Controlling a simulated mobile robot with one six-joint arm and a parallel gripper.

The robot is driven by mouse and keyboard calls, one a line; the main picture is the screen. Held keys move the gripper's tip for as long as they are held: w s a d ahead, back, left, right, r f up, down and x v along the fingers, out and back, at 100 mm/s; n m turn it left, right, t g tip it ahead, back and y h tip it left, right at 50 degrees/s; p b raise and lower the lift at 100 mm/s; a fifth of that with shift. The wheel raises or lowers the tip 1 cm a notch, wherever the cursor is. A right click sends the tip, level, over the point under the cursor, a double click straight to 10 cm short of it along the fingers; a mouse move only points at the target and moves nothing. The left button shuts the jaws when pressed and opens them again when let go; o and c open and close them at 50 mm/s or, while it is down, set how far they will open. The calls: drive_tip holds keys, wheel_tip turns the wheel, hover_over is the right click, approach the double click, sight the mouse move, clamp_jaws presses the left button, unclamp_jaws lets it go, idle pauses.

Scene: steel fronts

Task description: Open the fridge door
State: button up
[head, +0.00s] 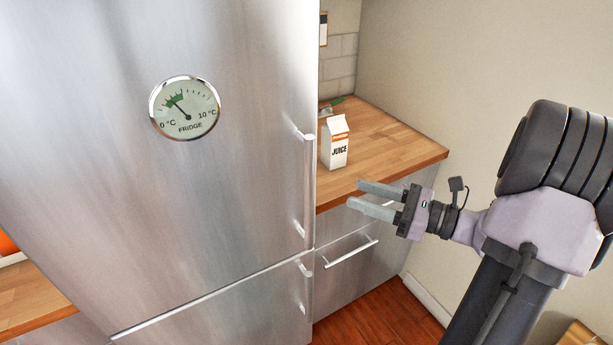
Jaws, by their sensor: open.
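The fridge door (130,190) is a tall brushed-steel front that fills the left and middle of the head view. It is closed. Its vertical bar handle (308,190) runs along the door's right edge. A round dial marked "FRIDGE" (185,108) sits on the door. My gripper (354,195) is open and empty. It is to the right of the handle in the picture, apart from it, with its fingers pointing left toward the handle.
A lower steel door (220,310) with its own handle (304,286) is below. A drawer handle (350,253) sticks out below the counter. A beige wall stands at right.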

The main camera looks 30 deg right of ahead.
sight(309, 179)
drive_tip(key=b+x, duration=0.2)
drive_tip(key=x, duration=1.1)
drive_tip(key=shift+f, duration=0.1)
clamp_jaws()
idle(0.7)
